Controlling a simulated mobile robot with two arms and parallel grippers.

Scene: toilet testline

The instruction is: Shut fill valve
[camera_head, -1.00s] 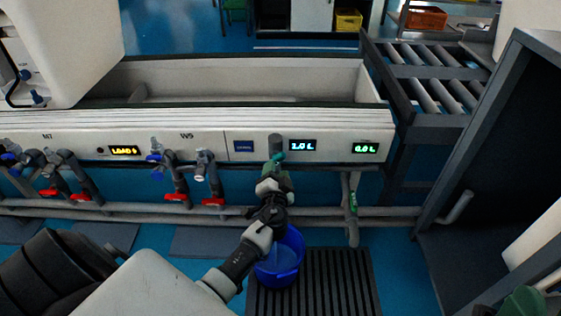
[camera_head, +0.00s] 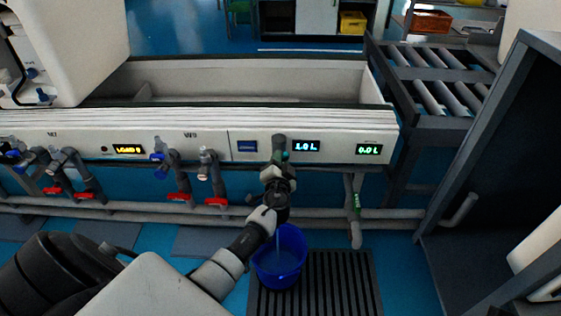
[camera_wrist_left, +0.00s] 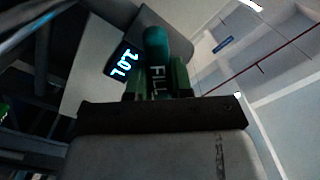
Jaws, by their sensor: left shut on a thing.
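The fill valve is a green handle marked "FILL" (camera_wrist_left: 157,62), seen close up in the left wrist view between my left gripper's fingers. In the head view my left gripper (camera_head: 281,158) is at the front panel, just below a grey fitting and left of a display reading 1.0 L (camera_head: 306,146). The gripper is shut on the handle and hides most of it in the head view. A blue bucket (camera_head: 279,262) stands on the floor below, partly behind my left arm. A thin pale stream appears above the bucket. My right gripper is not in view.
Pipes with red-handled valves (camera_head: 180,197) lie left of my arm. A drain pipe with a green handle (camera_head: 356,202) hangs to the right, under a 0.0 L display (camera_head: 369,149). A dark slatted grate (camera_head: 330,284) lies beside the bucket. A grey frame stands at right.

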